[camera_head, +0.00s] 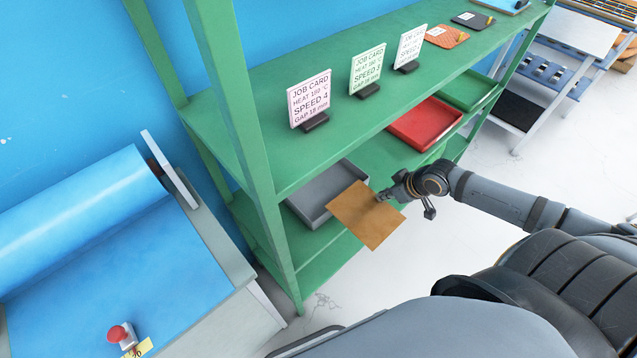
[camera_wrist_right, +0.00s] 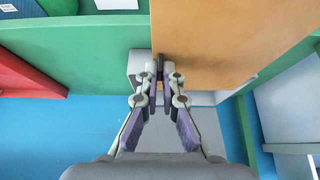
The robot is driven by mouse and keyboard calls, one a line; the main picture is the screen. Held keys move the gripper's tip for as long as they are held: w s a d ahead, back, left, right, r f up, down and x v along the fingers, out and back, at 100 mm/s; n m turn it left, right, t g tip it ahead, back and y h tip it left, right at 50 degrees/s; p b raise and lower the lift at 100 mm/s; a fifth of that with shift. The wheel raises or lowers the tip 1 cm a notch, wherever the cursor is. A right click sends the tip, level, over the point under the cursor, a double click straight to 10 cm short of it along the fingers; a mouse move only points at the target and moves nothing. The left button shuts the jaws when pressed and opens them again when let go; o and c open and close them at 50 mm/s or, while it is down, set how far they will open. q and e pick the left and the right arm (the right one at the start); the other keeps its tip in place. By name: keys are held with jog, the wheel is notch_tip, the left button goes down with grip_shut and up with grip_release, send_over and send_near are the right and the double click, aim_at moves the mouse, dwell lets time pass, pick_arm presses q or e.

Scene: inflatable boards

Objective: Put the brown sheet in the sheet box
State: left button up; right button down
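The brown sheet (camera_head: 366,217) is a thin flat square, held out in front of the green rack. My right gripper (camera_head: 384,196) is shut on its right edge. In the right wrist view the sheet (camera_wrist_right: 232,42) extends up and right from the closed fingertips (camera_wrist_right: 160,72). A shallow grey box (camera_head: 315,203) sits on the rack's lower shelf, just behind and left of the sheet. The sheet hides part of its right end. No label shows which tray is the sheet box. My left gripper is not in view.
A red tray (camera_head: 425,122) and a green tray (camera_head: 466,91) sit farther right on the rack. Job cards (camera_head: 310,97) stand on the upper shelf (camera_head: 262,133). A green post (camera_head: 235,110) rises left of the grey box. A blue roller machine (camera_head: 80,215) stands at left.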

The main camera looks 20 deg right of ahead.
jog(key=w+b, duration=0.1)
jog(key=w+a+b, duration=0.1)
jog(key=w, duration=0.1)
jog(key=w+a+b, duration=0.1)
jog(key=w, duration=0.1)
jog(key=w+a, duration=0.1)
jog(key=w, duration=0.3)
jog(key=w+a+f, duration=0.1)
jog(key=w+a, duration=0.1)
jog(key=w, duration=0.2)
jog(key=w+a+f, duration=0.1)
jog(key=w, duration=0.4)
jog(key=shift+w+a+f, duration=0.1)
jog(key=shift+a, duration=0.2)
jog(key=shift+f, duration=0.5)
jog(key=shift+w+f, duration=0.15)
jog(key=shift+f, duration=1.7)
jog(key=shift+f, duration=0.1)
jog(key=c, duration=1.5)
grip_release()
